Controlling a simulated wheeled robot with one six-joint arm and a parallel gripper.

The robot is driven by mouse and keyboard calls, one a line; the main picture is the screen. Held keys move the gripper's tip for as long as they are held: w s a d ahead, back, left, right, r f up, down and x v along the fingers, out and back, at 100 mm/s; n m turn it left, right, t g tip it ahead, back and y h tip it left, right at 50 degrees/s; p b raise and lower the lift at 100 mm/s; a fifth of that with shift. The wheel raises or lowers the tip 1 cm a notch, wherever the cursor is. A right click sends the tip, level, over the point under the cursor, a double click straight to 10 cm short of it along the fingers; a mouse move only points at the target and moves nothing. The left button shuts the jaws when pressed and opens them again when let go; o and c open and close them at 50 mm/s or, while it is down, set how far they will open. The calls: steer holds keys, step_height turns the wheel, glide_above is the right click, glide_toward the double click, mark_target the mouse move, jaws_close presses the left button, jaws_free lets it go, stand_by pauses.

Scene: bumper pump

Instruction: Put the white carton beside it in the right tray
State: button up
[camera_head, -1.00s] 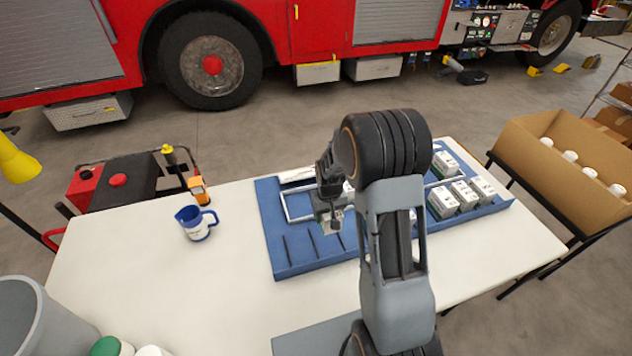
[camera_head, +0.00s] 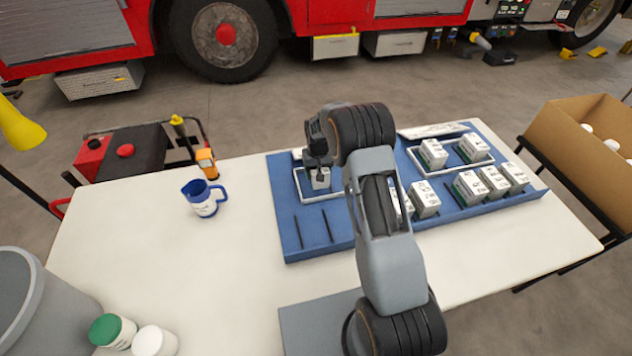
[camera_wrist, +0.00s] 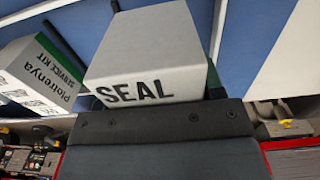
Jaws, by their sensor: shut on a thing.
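My gripper (camera_head: 318,164) is shut on a white carton (camera_head: 320,179) over the left white-rimmed tray. Whether the carton touches the tray floor I cannot tell. In the wrist view the held carton (camera_wrist: 150,55) shows a pale face with "SEAL" in dark letters. The right tray (camera_head: 416,163) is a white-rimmed frame on the blue board. Two white cartons stand in it, one at left (camera_head: 433,154) and one at right (camera_head: 473,148). A green-edged service kit carton (camera_wrist: 38,75) lies left of the held one in the wrist view.
More white cartons (camera_head: 495,181) stand on the blue board (camera_head: 300,240) in front of the right tray; my arm partly hides one (camera_head: 424,199). A blue-and-white jug (camera_head: 204,198) stands left of the board. A cardboard box (camera_head: 580,130) is at right.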

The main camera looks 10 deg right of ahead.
steer(key=shift+w+a+f+b, duration=0.2)
steer(key=shift+w+f+b, duration=0.3)
steer(key=shift+f, duration=0.3)
steer(key=shift+w+f+b, duration=0.15)
steer(key=shift+f+b, duration=0.45)
steer(key=shift+f, duration=0.85)
steer(key=shift+f, duration=0.1)
steer(key=shift+f, duration=0.15)
steer(key=o, duration=1.2)
